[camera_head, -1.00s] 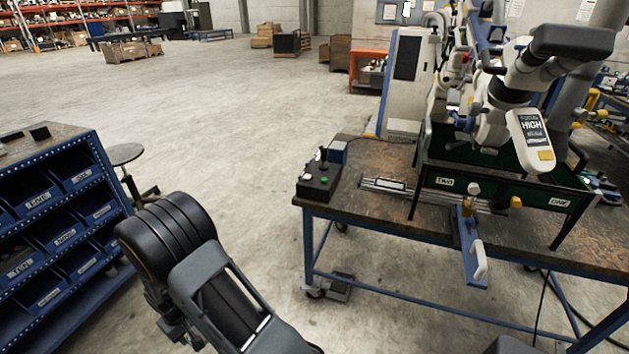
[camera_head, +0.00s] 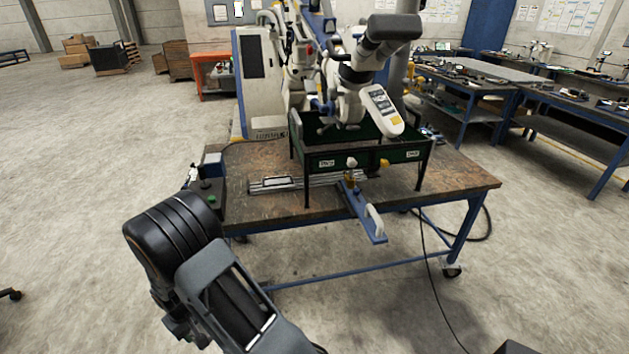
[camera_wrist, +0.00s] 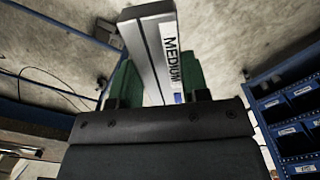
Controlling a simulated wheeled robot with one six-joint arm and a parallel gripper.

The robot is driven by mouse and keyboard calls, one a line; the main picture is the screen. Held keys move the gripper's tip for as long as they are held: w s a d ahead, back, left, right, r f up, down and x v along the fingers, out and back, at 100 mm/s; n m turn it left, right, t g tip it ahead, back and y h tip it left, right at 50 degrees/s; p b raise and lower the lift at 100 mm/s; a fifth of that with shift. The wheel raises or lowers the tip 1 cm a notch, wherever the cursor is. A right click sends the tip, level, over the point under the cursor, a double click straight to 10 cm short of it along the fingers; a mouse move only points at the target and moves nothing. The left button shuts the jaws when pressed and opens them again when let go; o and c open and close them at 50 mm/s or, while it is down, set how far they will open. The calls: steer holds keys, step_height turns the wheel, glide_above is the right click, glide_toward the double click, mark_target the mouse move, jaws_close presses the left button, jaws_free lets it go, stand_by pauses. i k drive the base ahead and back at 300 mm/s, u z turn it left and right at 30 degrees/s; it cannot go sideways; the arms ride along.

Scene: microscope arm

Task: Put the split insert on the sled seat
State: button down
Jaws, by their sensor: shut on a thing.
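My gripper (camera_wrist: 160,88) is shut on a grey metal bar with a white MEDIUM label, apparently the split insert (camera_wrist: 148,50). The bar sits between the green finger pads in the wrist view and sticks out beyond them. My gripper cannot be made out in the head view, where only my dark arm shows at the lower left. A metal rail with a small framed plate, apparently the sled seat (camera_head: 280,182), lies along the front of the workbench (camera_head: 460,186). The gripper is apart from it.
A microscope arm (camera_head: 350,85) hangs over a dark green frame (camera_head: 400,154) on the bench. A blue bracket with a white handle (camera_head: 374,220) juts over the front edge. A control box (camera_head: 208,198) stands at the left end. Blue bins (camera_wrist: 285,105) show in the wrist view.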

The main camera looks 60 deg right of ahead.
mark_target(278, 182)
steer(key=z, duration=1)
steer(key=i, duration=0.2)
steer(key=z, duration=0.05)
